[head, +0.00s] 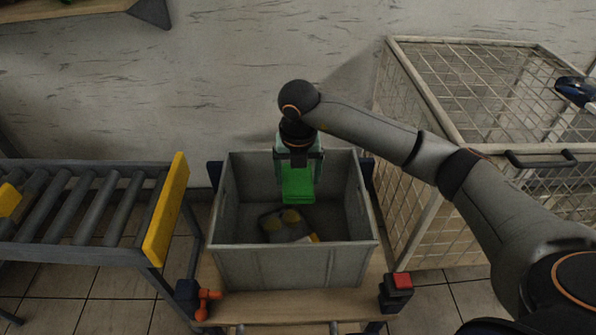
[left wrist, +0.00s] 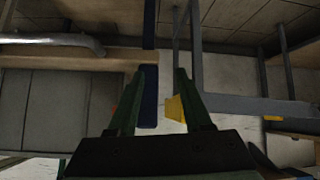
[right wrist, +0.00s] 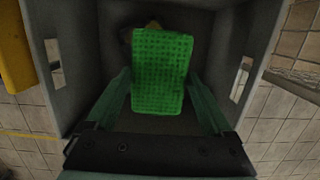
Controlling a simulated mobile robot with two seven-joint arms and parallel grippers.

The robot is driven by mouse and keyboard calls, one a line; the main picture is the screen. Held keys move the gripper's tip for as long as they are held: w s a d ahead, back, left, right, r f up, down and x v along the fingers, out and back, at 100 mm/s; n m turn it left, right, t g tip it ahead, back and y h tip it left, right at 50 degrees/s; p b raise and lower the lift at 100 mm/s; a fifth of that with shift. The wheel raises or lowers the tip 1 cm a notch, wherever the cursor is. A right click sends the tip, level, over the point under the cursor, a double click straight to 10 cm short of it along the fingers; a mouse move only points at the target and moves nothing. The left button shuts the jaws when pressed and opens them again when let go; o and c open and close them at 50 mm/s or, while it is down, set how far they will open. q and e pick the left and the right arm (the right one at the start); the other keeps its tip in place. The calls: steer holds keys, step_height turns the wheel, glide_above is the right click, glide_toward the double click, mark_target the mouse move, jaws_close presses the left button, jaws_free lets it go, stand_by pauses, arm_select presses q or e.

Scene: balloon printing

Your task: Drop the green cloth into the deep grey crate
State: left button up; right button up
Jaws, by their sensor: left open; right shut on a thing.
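The green cloth (head: 298,187) hangs from my right gripper (head: 298,165) above the opening of the deep grey crate (head: 293,268). In the right wrist view the cloth (right wrist: 163,75) is a flat, textured green piece between the fingers of my right gripper (right wrist: 170,95), with the crate's inner walls around it. My right gripper is shut on the cloth. Some dark and yellowish items (head: 287,222) lie on the crate floor. My left gripper (left wrist: 155,75) is open and empty in the left wrist view and does not show in the head view.
The crate stands on a wooden-topped stand (head: 285,302) with a red button box (head: 398,284) at its right. A roller conveyor (head: 85,205) with a yellow end plate (head: 165,210) is at the left. A wire cage (head: 470,95) stands at the right.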

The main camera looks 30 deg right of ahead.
mark_target(298, 185)
steer(key=shift+f, duration=0.45)
steer(key=o, duration=1.1)
steer(key=shift+r, duration=0.15)
steer(key=r, duration=0.4)
steer(key=s+r, duration=0.1)
steer(key=r, duration=0.3)
steer(key=r+p, duration=0.1)
steer(key=r, duration=0.3)
steer(key=shift+s+a+r, duration=0.1)
steer(key=shift+s+a, duration=0.25)
steer(key=shift+a, duration=0.05)
